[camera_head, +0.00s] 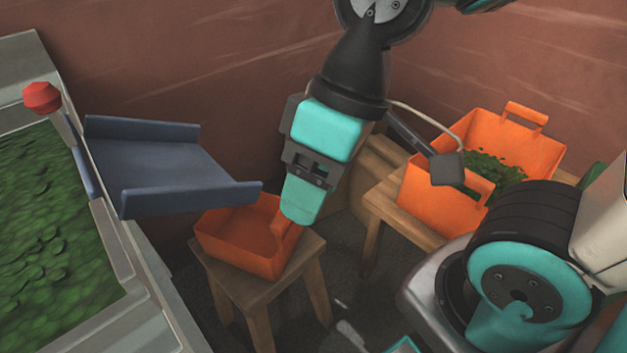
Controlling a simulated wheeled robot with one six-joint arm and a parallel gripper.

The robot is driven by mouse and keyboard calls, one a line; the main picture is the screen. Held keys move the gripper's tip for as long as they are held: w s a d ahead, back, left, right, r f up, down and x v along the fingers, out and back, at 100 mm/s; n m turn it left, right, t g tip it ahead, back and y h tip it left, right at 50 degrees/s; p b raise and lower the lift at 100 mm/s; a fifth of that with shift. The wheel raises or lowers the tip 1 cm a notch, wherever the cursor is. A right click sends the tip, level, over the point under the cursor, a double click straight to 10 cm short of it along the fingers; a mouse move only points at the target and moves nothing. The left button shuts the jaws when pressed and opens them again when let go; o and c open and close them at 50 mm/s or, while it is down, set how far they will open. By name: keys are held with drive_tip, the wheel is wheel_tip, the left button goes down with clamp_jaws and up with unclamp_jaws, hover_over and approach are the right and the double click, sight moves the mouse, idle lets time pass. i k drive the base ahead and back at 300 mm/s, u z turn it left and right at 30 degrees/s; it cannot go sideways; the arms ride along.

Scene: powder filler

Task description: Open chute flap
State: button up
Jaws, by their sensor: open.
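A blue-grey chute (160,168) with raised side walls slopes out from the machine at the left. A red knob (42,97) on a short grey stem stands at the chute's upper left, by the machine's rim. I cannot clearly make out the flap at the chute's inner end. My gripper (301,200) is open and points down, right of the chute's outer end. Its fingertips are over the right-hand handle of an orange bin (222,237), and I cannot tell whether they touch it. One finger hides the other.
The orange bin looks empty on a wooden stool (256,295) below the chute. A second orange bin (437,203) with green pieces sits on another stool at the right. The machine's grey hopper rim (112,250) encloses green pieces. A brown wall stands behind.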

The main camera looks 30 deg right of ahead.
sight(42, 98)
drive_tip(key=k, duration=0.5)
drive_tip(key=z, duration=1.25)
drive_tip(key=k, duration=0.7)
drive_tip(key=u, duration=1.1)
drive_tip(key=i, duration=0.5)
